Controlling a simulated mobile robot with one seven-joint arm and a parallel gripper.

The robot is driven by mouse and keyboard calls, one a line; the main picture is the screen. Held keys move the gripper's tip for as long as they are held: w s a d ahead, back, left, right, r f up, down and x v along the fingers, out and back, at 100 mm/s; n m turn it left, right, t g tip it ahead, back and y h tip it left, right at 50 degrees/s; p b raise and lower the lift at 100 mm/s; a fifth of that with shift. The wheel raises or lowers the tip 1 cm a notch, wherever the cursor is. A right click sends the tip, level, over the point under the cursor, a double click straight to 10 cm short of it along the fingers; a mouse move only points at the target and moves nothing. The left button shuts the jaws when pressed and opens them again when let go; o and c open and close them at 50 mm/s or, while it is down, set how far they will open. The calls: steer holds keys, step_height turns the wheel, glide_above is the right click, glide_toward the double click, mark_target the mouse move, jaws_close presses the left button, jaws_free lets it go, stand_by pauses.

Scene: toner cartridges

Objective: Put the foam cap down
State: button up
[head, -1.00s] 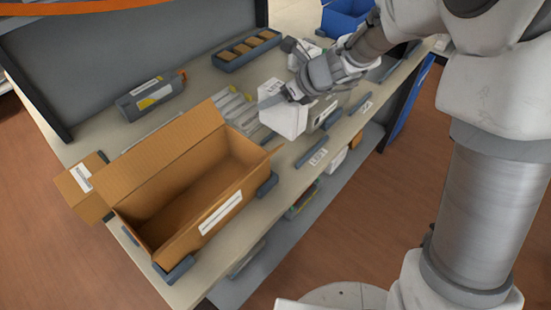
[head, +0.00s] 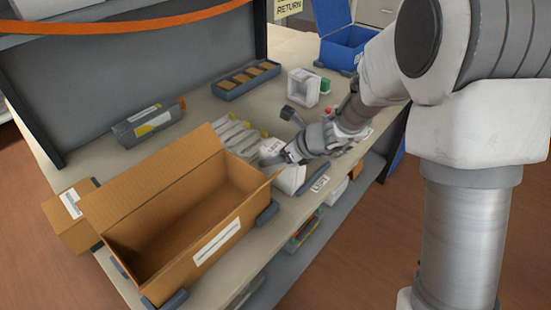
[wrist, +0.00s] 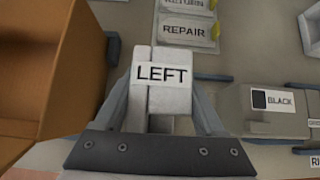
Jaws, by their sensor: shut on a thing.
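The foam cap (wrist: 163,74) is a white block marked LEFT, upright between my two fingers in the wrist view. My gripper (wrist: 162,100) is shut on it, one finger on each side. In the head view the cap (head: 291,180) shows as a white block below my gripper (head: 283,155), just right of the open carton's right end. The wrist view looks down, and I cannot tell whether the cap touches the table. The open cardboard carton (head: 180,266) stands at the front of the table (head: 105,158); its inside looks empty where visible.
REPAIR (wrist: 188,32) and RETURN cards lie beyond the cap. A grey cartridge with a BLACK label (wrist: 280,101) is at right. Clear bags (head: 235,137), a wrapped cartridge (head: 150,123), a divided tray (head: 246,80), a white foam piece (head: 303,86) and a blue bin (head: 346,47) stand farther back.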

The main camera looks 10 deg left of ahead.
steer(key=shift+f, duration=0.2)
steer(key=o, duration=1.3)
steer(key=shift+r, duration=0.1)
